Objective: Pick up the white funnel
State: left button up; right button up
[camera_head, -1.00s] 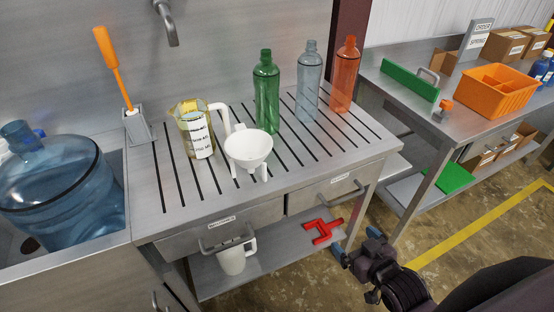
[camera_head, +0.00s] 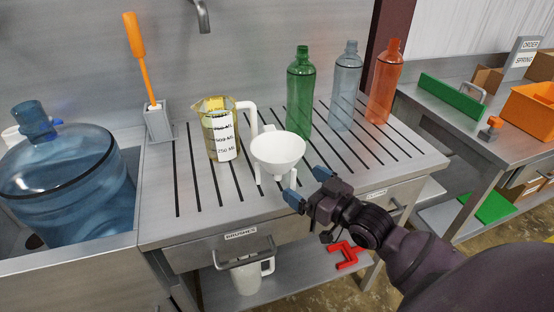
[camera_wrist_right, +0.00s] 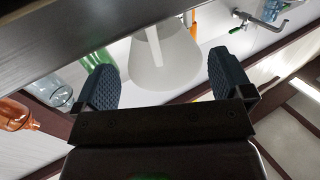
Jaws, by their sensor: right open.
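The white funnel (camera_head: 277,153) stands upright on its stand on the slatted metal counter, just right of the yellow measuring jug (camera_head: 222,140). My right gripper (camera_head: 307,187) is open and empty. It is just in front of and slightly right of the funnel, near the counter's front edge, with its blue fingertips pointing toward it. In the right wrist view the funnel (camera_wrist_right: 165,62) shows beyond and between the two spread fingers (camera_wrist_right: 162,85). I cannot tell whether a finger touches the funnel's stand. My left gripper is not in view.
Green (camera_head: 299,95), clear (camera_head: 344,88) and orange (camera_head: 384,84) bottles stand behind and right of the funnel. A large blue water jug (camera_head: 65,185) sits in the sink at left. A white mug (camera_head: 248,277) and a red object (camera_head: 346,256) are on the lower shelf.

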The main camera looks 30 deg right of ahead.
aim_at(289, 170)
jog(key=shift+x, duration=2.95)
jog(key=shift+d, duration=0.2)
grip_shut()
